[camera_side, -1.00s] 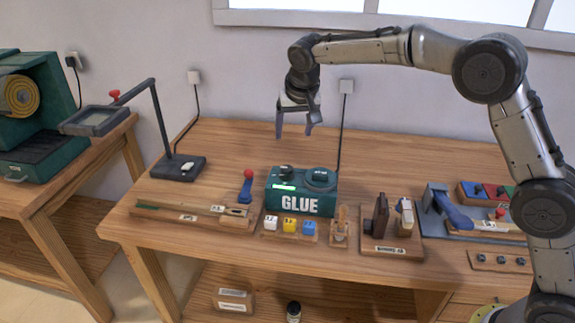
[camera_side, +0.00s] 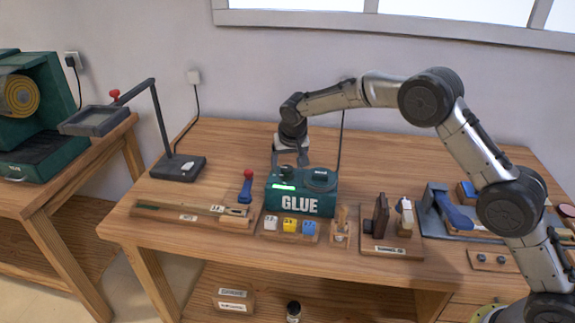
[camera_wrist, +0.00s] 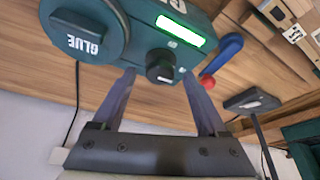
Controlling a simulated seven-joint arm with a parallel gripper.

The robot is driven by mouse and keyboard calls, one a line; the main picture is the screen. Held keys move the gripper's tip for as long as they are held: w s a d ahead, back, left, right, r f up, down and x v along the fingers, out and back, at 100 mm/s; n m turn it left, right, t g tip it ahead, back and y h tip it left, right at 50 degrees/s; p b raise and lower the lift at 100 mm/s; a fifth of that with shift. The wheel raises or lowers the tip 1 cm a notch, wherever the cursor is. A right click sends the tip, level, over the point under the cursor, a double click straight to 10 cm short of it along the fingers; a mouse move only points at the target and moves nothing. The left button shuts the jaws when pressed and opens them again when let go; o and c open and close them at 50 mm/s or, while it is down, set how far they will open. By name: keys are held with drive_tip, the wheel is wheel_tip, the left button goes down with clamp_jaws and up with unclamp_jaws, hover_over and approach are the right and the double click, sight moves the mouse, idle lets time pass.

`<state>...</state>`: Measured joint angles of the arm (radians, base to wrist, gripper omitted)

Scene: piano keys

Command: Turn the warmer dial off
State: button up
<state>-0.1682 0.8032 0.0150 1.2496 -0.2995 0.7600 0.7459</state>
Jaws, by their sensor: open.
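The glue warmer (camera_side: 301,203) is a green box lettered GLUE near the middle of the bench. On its top are a round lid (camera_side: 320,178), a lit green strip (camera_side: 284,187) and a small black dial (camera_wrist: 160,66) with a pale pointer mark. In the wrist view the lid (camera_wrist: 85,33) and the glowing strip (camera_wrist: 180,30) lie on either side of the dial. My gripper (camera_wrist: 157,78) is open, its two fingers pointing down on both sides of the dial, with a gap to it. In the side view my gripper (camera_side: 289,160) is low over the warmer's left rear, partly hiding the dial.
White, yellow and blue blocks (camera_side: 289,225) sit in front. Wooden planes (camera_side: 391,220) stand to the right, and a lamp-like stand (camera_side: 178,167) is at left. A cord runs up the wall behind.

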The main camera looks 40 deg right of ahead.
drive_tip(key=shift+w+f, duration=0.1)
drive_tip(key=shift+f, duration=0.1)
clamp_jaws()
idle(0.3)
